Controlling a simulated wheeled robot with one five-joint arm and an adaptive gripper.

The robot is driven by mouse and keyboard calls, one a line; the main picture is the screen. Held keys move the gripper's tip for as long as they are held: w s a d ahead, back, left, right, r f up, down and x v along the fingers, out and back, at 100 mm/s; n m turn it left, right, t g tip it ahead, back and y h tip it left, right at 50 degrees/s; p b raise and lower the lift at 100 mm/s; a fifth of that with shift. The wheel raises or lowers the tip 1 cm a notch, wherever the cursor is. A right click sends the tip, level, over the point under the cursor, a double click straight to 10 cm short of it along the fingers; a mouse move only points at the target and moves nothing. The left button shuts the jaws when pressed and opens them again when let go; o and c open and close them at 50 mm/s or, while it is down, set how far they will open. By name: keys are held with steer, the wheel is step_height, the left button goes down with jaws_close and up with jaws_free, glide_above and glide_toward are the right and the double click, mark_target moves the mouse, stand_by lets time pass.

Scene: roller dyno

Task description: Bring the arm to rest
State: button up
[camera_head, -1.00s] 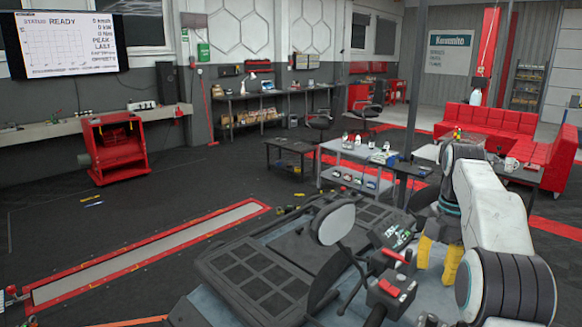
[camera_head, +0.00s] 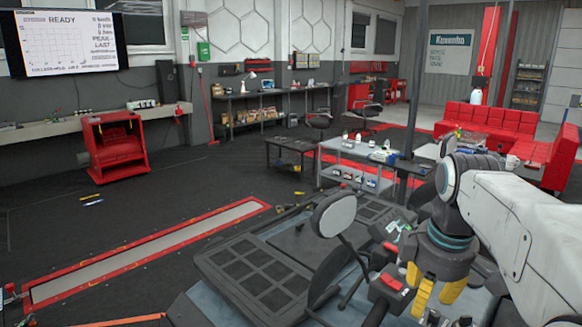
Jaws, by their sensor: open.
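My gripper (camera_head: 433,287) points downward at the lower right, with its two yellow fingers spread apart and nothing seen between them. It is over or in front of the handlebar area of the vehicle (camera_head: 255,270) in the foreground. A red switch (camera_head: 391,281) on the bar shows just left of the fingers. Whether the fingers touch the bar cannot be told. My white arm reaches in from the right edge, and its wrist is bent down. The vehicle's display is mostly hidden behind my gripper.
A round mirror (camera_head: 334,214) stands up left of my gripper. A grey cart (camera_head: 352,150) with bottles, a low black table (camera_head: 290,142) and a red sofa (camera_head: 490,122) are farther back. A red-edged floor strip (camera_head: 160,247) lies left. Open floor lies between.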

steer(key=s+a+f+m+t+b, duration=0.1)
steer(key=s+a+f+m, duration=0.1)
steer(key=s+f+m, duration=0.2)
steer(key=s+a+f+m+t+b, duration=0.1)
steer(key=s+a+f+m, duration=0.2)
steer(key=s, duration=1)
step_height(320, 180, down, 5)
steer(key=m, duration=0.2)
steer(key=shift+a+m+t, duration=0.2)
steer(key=shift+m+t, duration=0.1)
